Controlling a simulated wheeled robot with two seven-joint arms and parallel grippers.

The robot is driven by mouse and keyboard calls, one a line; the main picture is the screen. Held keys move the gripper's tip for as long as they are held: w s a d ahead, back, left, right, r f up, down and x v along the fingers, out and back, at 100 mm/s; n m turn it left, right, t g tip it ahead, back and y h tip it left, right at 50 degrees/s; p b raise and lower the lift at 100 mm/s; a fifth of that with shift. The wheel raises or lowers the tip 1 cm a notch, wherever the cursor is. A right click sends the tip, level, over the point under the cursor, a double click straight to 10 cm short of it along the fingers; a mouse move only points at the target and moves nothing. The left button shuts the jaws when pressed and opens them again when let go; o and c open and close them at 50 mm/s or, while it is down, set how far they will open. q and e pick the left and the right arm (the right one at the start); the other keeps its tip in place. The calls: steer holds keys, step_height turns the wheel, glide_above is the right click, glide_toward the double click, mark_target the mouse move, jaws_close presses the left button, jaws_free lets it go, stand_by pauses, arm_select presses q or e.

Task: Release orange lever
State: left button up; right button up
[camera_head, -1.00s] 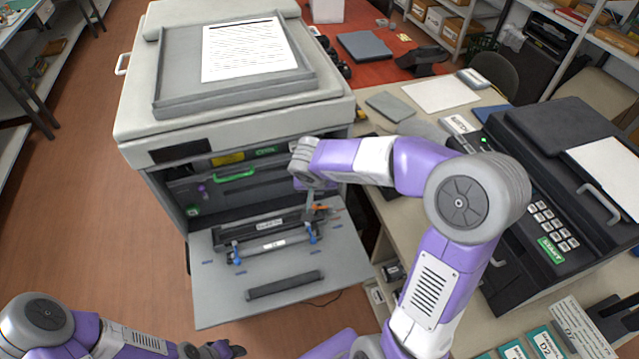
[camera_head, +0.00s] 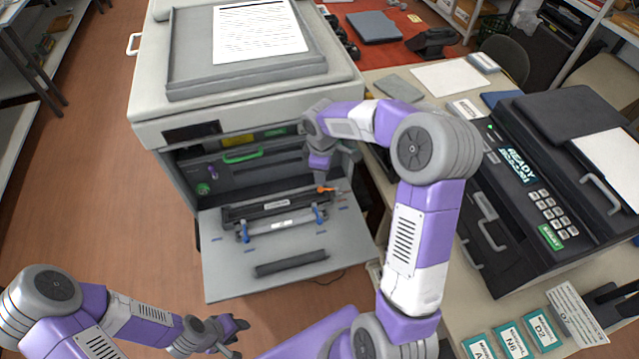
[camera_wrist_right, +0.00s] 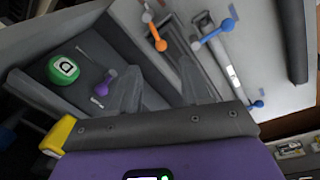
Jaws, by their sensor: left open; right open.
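The orange lever (camera_head: 326,189) is at the right end of the black toner cartridge (camera_head: 276,207), by the printer's lowered front door (camera_head: 290,292). In the right wrist view the orange lever (camera_wrist_right: 157,36) shows above and beyond my fingertips, with a gap to them. My right gripper (camera_wrist_right: 160,85) is open with nothing between its fingers. In the head view my right gripper (camera_head: 320,170) is small, just above and behind the lever, partly hidden by its own wrist. My left gripper (camera_head: 230,330) is open and empty at lower left, away from the printer.
Blue levers (camera_head: 320,214) stand along the cartridge. A purple knob (camera_wrist_right: 106,79) and green dial (camera_wrist_right: 65,68) are inside the printer (camera_head: 150,120). A bench at right holds a black machine (camera_head: 550,180) and teal-labelled boxes (camera_head: 510,340). Floor left of the printer is clear.

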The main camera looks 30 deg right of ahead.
mark_target(320, 187)
steer(key=f+n, duration=0.1)
steer(key=n, duration=0.1)
steer(key=w+f+n, duration=0.1)
steer(key=n, duration=0.1)
steer(key=shift+d+n+g+y, duration=0.1)
steer(key=shift+n+g+y, duration=0.2)
steer(key=shift+n+y, duration=0.1)
steer(key=f, duration=0.7)
steer(key=shift+w+f, duration=0.2)
steer(key=shift+f, duration=0.05)
steer(key=shift+c, duration=0.5)
jaws_close()
